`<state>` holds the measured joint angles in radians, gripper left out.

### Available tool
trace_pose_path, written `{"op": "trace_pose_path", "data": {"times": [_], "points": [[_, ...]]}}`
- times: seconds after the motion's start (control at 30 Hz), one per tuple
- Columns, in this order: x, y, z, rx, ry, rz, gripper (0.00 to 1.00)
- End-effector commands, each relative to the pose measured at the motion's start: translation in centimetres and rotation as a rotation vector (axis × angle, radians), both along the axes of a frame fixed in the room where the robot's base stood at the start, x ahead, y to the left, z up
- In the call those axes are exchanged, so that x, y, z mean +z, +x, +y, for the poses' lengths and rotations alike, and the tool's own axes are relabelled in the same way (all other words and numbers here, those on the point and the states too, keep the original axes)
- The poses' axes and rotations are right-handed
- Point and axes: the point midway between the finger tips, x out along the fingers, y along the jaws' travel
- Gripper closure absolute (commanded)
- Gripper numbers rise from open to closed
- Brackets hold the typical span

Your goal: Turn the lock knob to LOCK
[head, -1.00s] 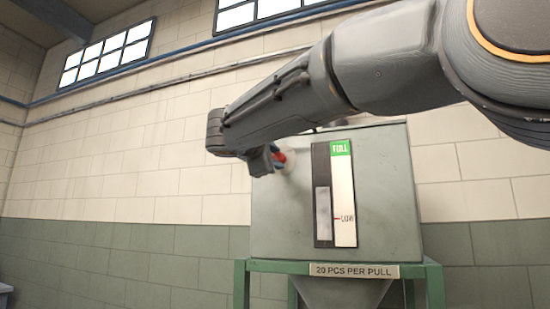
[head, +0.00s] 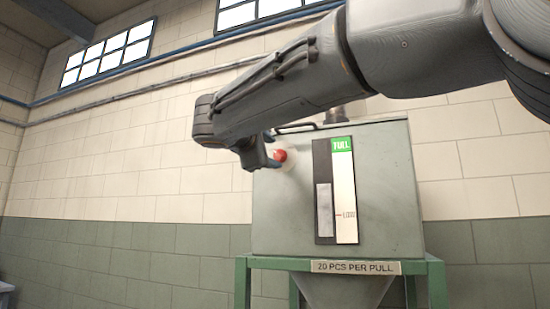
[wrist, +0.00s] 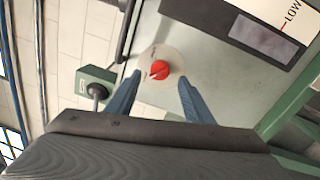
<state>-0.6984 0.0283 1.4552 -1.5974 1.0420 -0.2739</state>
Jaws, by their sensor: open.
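The lock knob (wrist: 159,70) is a red round knob on a pale round plate (wrist: 176,56) fixed to the grey hopper's face. It also shows in the head view (head: 280,155), at the hopper's upper left. A small pale mark shows on the knob, but the lettering on the plate is too small to read. My gripper (wrist: 158,82) is open, with its two blue-grey fingers pointing at the knob, one on either side in the wrist view. The knob appears to lie just beyond the fingertips; I cannot tell whether they touch it. The gripper partly covers the plate in the head view.
The grey hopper (head: 385,185) stands on a green frame (head: 242,285) with a "20 PCS PER PULL" label (head: 355,267). Its level gauge (head: 344,190) is right of the knob. A green box with a round button (wrist: 96,90) is near the gripper in the wrist view.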

Motion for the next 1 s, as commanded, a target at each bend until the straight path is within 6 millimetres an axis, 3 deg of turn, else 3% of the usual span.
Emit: {"op": "trace_pose_path", "data": {"times": [0.1, 0.3, 1.0], "points": [[-0.3, -1.8, 0.8, 0.003, 0.000, 0.000, 0.53], [-0.3, -3.5, 1.3, 0.001, -0.001, 0.001, 0.53], [-0.3, -3.7, 1.3, 0.000, -0.001, 0.000, 0.53]]}}
